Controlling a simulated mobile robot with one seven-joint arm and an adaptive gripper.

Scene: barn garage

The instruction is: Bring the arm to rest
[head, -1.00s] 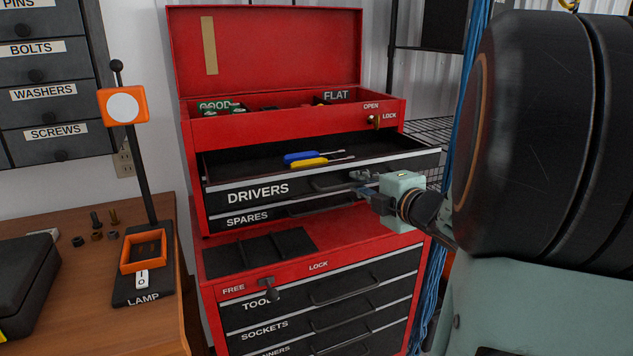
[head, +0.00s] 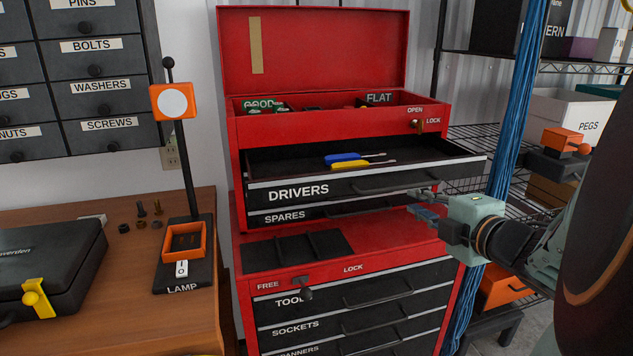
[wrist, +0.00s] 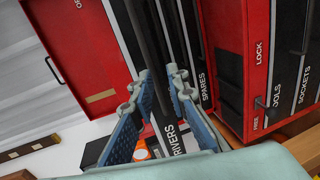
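My gripper (head: 420,203) is in front of the right end of the DRIVERS drawer (head: 330,188) handle, apart from it as far as I can tell. In the wrist view its two blue-padded fingers (wrist: 158,78) are spread with nothing clearly held; dark drawer fronts lie beyond them. The DRIVERS drawer of the red tool chest (head: 240,220) is pulled out. It holds a blue screwdriver (head: 345,158) and a yellow screwdriver (head: 350,165). The SPARES drawer (head: 300,216) below looks shut.
A wooden bench (head: 130,300) at left holds a black case (head: 45,260), a lamp (head: 183,200) and loose fasteners. Blue cables (head: 520,120) hang right of the chest, before a wire shelf with a PEGS box (head: 570,115). The chest lid (head: 330,50) is up.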

